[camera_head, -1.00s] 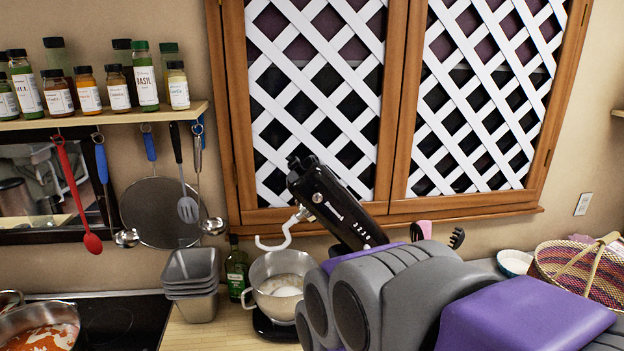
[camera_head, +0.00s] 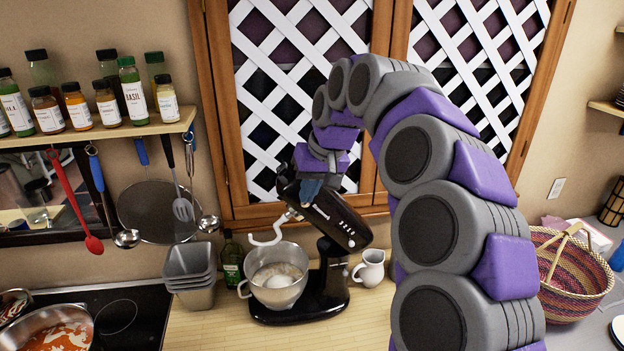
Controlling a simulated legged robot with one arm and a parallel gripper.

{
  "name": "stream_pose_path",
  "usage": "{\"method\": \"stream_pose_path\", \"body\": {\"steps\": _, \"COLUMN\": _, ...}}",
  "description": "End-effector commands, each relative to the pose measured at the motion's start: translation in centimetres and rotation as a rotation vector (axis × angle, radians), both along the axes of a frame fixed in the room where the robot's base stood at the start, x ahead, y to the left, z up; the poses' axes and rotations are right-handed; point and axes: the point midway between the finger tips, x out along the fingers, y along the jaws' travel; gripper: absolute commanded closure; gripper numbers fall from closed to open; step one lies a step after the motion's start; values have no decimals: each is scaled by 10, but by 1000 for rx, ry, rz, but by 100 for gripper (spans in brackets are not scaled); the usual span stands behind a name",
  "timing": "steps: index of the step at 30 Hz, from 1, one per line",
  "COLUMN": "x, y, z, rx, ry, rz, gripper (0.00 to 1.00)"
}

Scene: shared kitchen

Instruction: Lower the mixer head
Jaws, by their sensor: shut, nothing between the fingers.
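The black stand mixer (camera_head: 318,300) stands on the wooden counter. Its head (camera_head: 335,218) is tilted up, with the front end raised to the left. A white dough hook (camera_head: 268,238) hangs from the head above the metal bowl (camera_head: 279,291), which holds something pale. My arm arches over from the right. My gripper (camera_head: 311,188) points down at the upper front of the mixer head and looks shut, with nothing held. It overlaps the head in the picture; whether it touches is unclear. The finger details are small and dark.
Stacked metal tins (camera_head: 190,275) and a green bottle (camera_head: 232,262) stand left of the bowl. A white jug (camera_head: 370,268) stands right of the mixer. Lattice cabinet doors are behind.

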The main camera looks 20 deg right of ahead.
Motion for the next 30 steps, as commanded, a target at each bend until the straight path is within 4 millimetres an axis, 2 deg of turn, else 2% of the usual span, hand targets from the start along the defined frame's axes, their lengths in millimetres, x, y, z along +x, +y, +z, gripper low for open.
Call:
{"method": "stream_pose_path", "body": {"steps": 1, "x": 12, "y": -11, "z": 12, "rx": 5, "ry": -10, "rz": -26, "gripper": 100}}
{"method": "stream_pose_path", "body": {"steps": 6, "x": 38, "y": -50, "z": 35, "rx": 15, "ry": -46, "rz": -113, "gripper": 100}}
{"method": "stream_pose_path", "body": {"steps": 10, "x": 48, "y": -73, "z": 44, "rx": 17, "ry": -60, "rz": -162, "gripper": 100}}
{"method": "stream_pose_path", "body": {"steps": 15, "x": 52, "y": -85, "z": 46, "rx": 17, "ry": -66, "rz": -190, "gripper": 100}}
{"method": "stream_pose_path", "body": {"steps": 22, "x": 60, "y": -83, "z": 30, "rx": 17, "ry": -63, "rz": -191, "gripper": 100}}
{"method": "stream_pose_path", "body": {"steps": 30, "x": 80, "y": -76, "z": -17, "rx": 17, "ry": -61, "rz": -189, "gripper": 100}}
